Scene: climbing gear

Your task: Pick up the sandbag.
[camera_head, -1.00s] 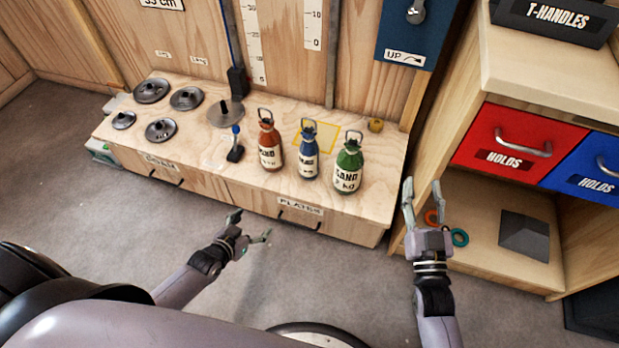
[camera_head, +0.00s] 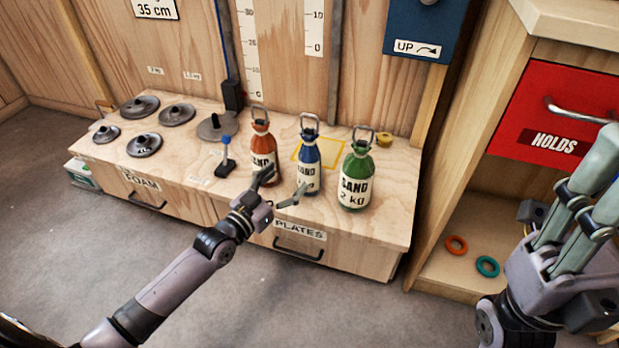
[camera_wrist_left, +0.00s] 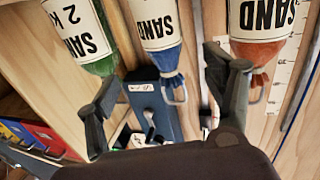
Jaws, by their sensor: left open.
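Three bottle-shaped sandbags with metal loops stand upright on the wooden bench: an orange one (camera_head: 263,150), a blue one (camera_head: 309,165) and a green one (camera_head: 357,180) marked 2 kg. My left gripper (camera_head: 284,184) is open and empty in front of the bench, its fingertips by the orange and blue bags. In the left wrist view, upside down, the blue bag (camera_wrist_left: 155,35) shows between the fingers, with the green (camera_wrist_left: 85,35) and orange (camera_wrist_left: 258,40) bags on either side. My right gripper (camera_head: 592,185) is large at the right edge; its jaw state is unclear.
Several dark weight plates (camera_head: 145,144) and a small blue-topped stand (camera_head: 226,157) are on the bench (camera_head: 200,178). A yellow tape roll (camera_head: 384,140) is behind the green bag. The right cabinet has a red drawer (camera_head: 520,105). Floor in front is clear.

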